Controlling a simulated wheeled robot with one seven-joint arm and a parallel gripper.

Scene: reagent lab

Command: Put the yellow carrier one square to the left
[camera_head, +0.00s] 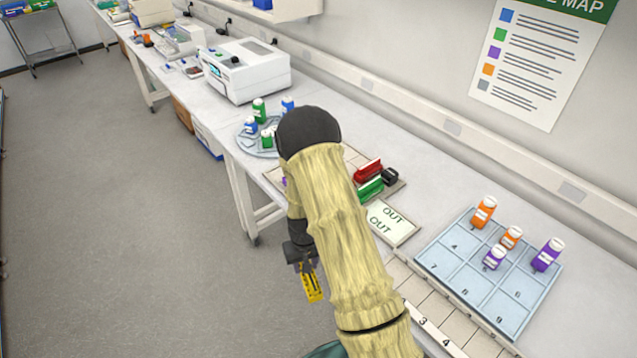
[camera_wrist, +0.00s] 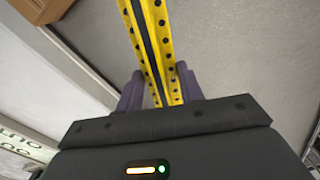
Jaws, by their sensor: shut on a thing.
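The yellow carrier (camera_head: 313,286) is a narrow yellow bar with dark round marks. My gripper (camera_head: 305,268) is shut on it and holds it over the floor side, beyond the bench's front edge. In the wrist view the carrier (camera_wrist: 152,45) runs up from between the two dark fingers of my gripper (camera_wrist: 158,88), with grey floor behind. A pale strip with numbered squares (camera_head: 422,321), 3 and 4 readable, lies along the bench front. My arm hides part of this strip and the bench behind it.
A blue-grey numbered tray (camera_head: 457,268) with orange and purple bottles stands at right. A red carrier (camera_head: 368,170) and a green carrier (camera_head: 370,188) lie behind my arm, near an OUT card (camera_head: 392,222). A round rack (camera_head: 246,138) with bottles and a white machine (camera_head: 246,70) stand farther back.

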